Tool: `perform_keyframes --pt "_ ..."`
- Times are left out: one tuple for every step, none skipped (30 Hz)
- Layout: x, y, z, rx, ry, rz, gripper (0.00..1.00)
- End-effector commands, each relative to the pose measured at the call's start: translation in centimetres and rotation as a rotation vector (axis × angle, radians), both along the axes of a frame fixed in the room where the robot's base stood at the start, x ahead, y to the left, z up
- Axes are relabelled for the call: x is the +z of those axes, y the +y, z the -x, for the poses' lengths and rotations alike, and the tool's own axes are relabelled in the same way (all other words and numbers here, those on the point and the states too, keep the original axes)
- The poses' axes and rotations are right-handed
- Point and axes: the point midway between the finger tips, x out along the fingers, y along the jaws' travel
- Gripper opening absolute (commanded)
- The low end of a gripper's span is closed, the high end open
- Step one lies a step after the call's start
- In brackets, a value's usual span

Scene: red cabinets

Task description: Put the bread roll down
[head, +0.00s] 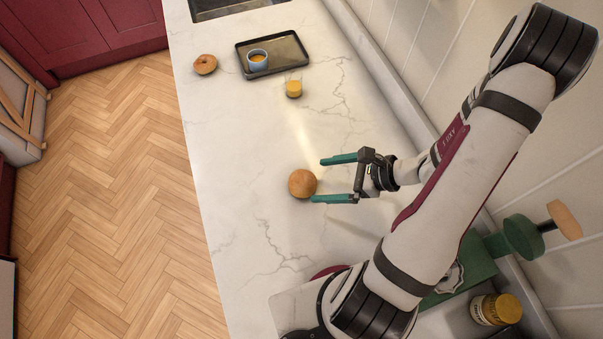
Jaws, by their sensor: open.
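The bread roll (302,183) is round and golden brown. It rests on the white marble counter (260,220), near the middle of the head view. My gripper (316,180) is open, with its two teal fingers spread and pointing left. The fingertips are just right of the roll. The lower finger's tip is close to the roll's lower right edge; I cannot tell whether it touches. The upper finger is apart from the roll, up and to the right. Nothing is held between the fingers.
A green device (475,262) and a yellow-lidded jar (496,309) are at lower right. The counter left of the roll is clear.

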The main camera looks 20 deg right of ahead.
Motion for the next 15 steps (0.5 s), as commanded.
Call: perform_keyframes --pt "-0.4 0.6 -0.3 0.004 0.001 -0.002 1.0" --pt "-0.6 0.7 -0.4 0.002 0.001 -0.001 1.0" --pt "-0.9 1.0 -0.6 0.003 0.001 0.0 1.0" --pt "-1.2 1.4 -0.8 0.004 0.002 0.0 1.0" --pt "-1.5 1.8 -1.0 0.004 0.003 -0.001 1.0" --pt "-2.0 2.4 -1.3 0.006 0.004 -0.002 1.0" --pt "-2.3 2.9 -1.6 0.006 0.003 -0.001 1.0" --pt "-2.7 3.3 -1.9 0.006 0.003 -0.001 1.0" --pt "-3.1 3.8 -2.3 0.005 0.003 -0.001 1.0" --pt "-3.4 4.1 -2.5 0.005 0.003 -0.001 1.0" --pt "-3.6 4.3 -2.6 0.003 0.003 -0.001 1.0" --pt "-3.8 4.5 -2.8 0.004 0.001 0.001 1.0" --pt "-3.9 4.6 -2.9 0.002 0.001 0.001 1.0" --pt "-3.9 4.6 -2.9 0.001 0.001 0.002 1.0" --pt "-3.9 4.6 -2.9 0.001 0.0 0.002 1.0"
